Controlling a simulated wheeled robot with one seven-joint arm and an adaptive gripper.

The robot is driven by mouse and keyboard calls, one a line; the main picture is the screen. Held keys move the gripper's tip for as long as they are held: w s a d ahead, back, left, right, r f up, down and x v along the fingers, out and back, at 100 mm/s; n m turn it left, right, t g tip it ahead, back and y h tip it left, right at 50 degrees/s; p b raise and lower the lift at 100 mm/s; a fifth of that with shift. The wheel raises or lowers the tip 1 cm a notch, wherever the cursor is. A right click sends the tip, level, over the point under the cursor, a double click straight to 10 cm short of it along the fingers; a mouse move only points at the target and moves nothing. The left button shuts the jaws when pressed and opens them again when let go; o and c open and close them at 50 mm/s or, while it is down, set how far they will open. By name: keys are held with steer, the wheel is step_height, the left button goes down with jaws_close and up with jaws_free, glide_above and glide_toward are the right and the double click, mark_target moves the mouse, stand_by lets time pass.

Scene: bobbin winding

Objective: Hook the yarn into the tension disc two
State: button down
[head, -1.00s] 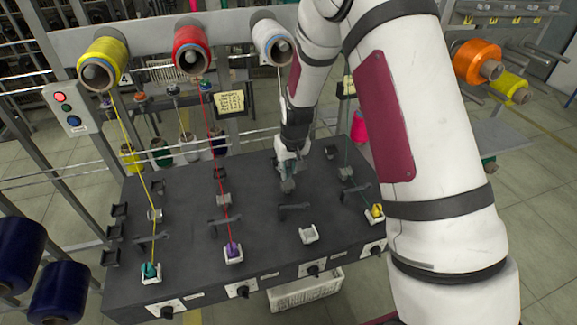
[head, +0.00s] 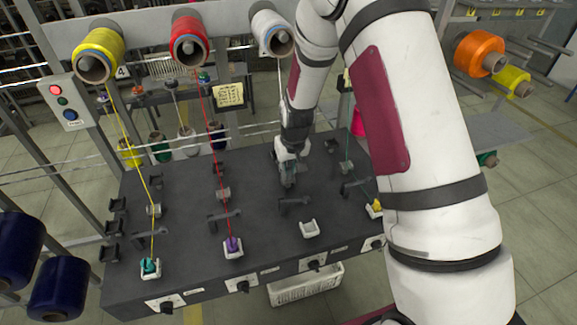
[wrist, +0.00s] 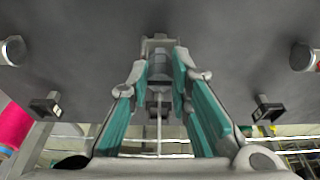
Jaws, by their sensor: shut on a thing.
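The white spool (head: 272,40) hangs on the back rail, third from the left, with its pale yarn (head: 281,78) running down towards my gripper (head: 288,180). My gripper is low over the dark machine top, in the third lane. In the wrist view, its teal-lined fingers (wrist: 160,70) converge around a thin pale strand (wrist: 159,122), which I take for the yarn. A grey round metal part (wrist: 159,64), probably this lane's tension disc, shows between the fingertips. Whether the yarn touches it cannot be seen. Neighbouring discs (wrist: 12,52) stand clear on both sides.
Yellow yarn (head: 138,175) and red yarn (head: 214,150) run taut down the two lanes to the left. A teal yarn (head: 347,148) runs to the right, partly behind my arm. An empty white holder (head: 309,229) stands in front of my gripper on the dark machine top (head: 262,247).

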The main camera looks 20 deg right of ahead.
stand_by(0.4)
steer(key=shift+s+r+p, duration=0.1)
steer(key=shift+s+p, duration=1.4)
steer(key=shift+s, duration=1.05)
steer(key=shift+r, duration=0.1)
steer(key=p+v, duration=0.1)
steer(key=v, duration=0.3)
steer(key=shift+r+p, duration=0.3)
